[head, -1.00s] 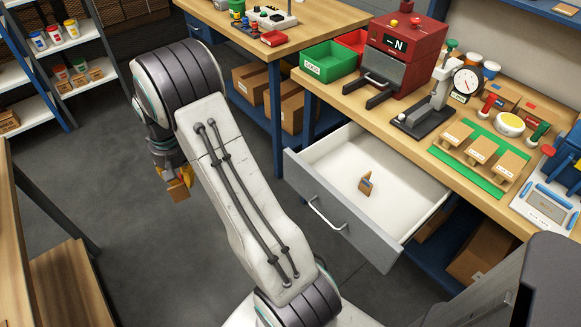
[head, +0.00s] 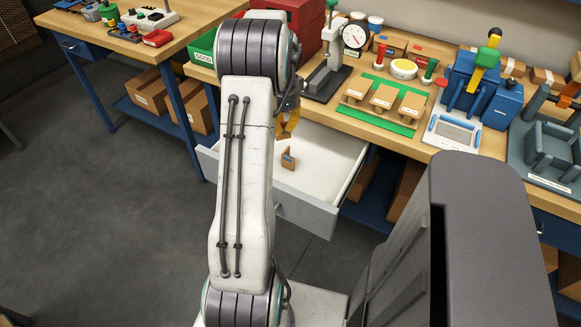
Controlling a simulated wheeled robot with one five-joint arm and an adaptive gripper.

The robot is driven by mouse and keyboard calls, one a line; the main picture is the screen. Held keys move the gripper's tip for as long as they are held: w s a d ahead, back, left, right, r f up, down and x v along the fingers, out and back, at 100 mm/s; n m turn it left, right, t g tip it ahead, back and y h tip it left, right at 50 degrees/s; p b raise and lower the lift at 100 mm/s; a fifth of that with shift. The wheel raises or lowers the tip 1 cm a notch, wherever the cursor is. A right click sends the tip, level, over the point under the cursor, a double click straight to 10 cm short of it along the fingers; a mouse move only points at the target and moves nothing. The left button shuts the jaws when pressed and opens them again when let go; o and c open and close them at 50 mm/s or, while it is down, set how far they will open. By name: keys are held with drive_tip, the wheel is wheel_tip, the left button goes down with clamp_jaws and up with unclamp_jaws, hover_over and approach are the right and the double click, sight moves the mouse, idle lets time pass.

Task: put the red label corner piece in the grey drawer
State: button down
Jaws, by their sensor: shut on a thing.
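My gripper (head: 287,124) is over the open grey drawer (head: 305,213), partly hidden behind my arm. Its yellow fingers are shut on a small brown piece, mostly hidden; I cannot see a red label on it. The drawer is pulled out from under the workbench and has a white inside. A brown corner piece with a blue label (head: 288,161) stands in the drawer, just below my gripper in the picture. The left part of the drawer is hidden by my arm.
The workbench above the drawer holds a dial gauge stand (head: 335,58), a green board with wooden pieces (head: 372,120) and a blue machine (head: 482,90). A green bin (head: 204,46) is partly behind my arm. Open floor lies to the left.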

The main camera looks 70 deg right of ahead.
drive_tip(key=s+f+m+b, duration=0.2)
drive_tip(key=s+m, duration=0.7)
drive_tip(key=s, duration=1.1)
drive_tip(key=w+f, duration=0.2)
drive_tip(key=w, duration=0.1)
drive_tip(key=w+a+f, duration=0.1)
drive_tip(key=w+f, duration=0.1)
drive_tip(key=w, duration=0.1)
drive_tip(key=w+a+f, duration=0.1)
drive_tip(key=w+f, duration=0.1)
drive_tip(key=w, duration=0.2)
drive_tip(key=shift+a+f, duration=0.25)
drive_tip(key=shift+f, duration=0.15)
drive_tip(key=shift+w+f+p, duration=0.1)
drive_tip(key=shift+f+p, duration=0.75)
drive_tip(key=shift+f, duration=1.2)
drive_tip(key=shift+f, duration=0.15)
drive_tip(key=c, duration=1.4)
unclamp_jaws()
drive_tip(key=shift+o, duration=0.2)
